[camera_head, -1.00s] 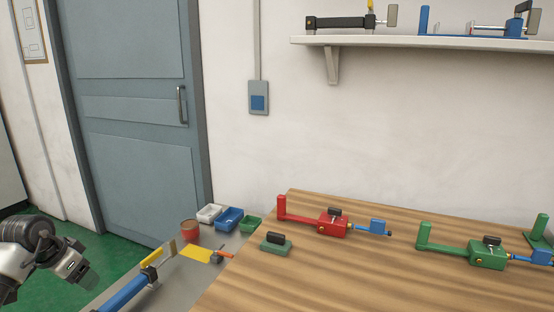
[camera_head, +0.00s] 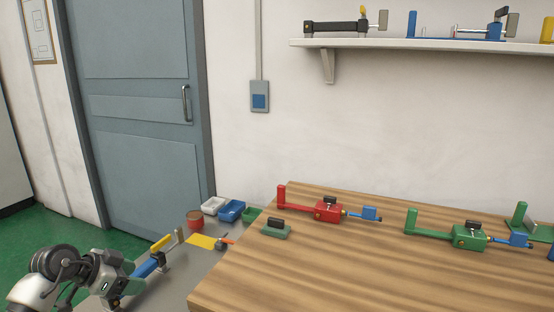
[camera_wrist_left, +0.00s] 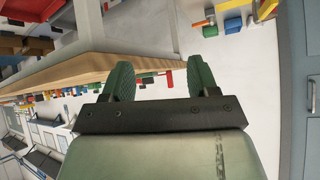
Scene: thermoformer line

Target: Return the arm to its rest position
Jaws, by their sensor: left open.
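My left arm comes in at the lower left of the head view, with its gripper (camera_head: 122,278) beside the blue clamp (camera_head: 146,266) on the grey bench. The arm hides part of that clamp; I cannot tell from this view whether they touch. In the left wrist view the two green fingers (camera_wrist_left: 161,82) stand wide apart with nothing between them. My right gripper is not in view.
The wooden table (camera_head: 240,275) holds a red clamp (camera_head: 327,211), a green clamp (camera_head: 470,237) and a green block (camera_head: 276,230). Small bins (camera_head: 231,210) and a red can (camera_head: 195,220) stand at the bench's back. A wall shelf (camera_head: 420,45) holds more clamps. Green floor (camera_head: 40,220) lies left.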

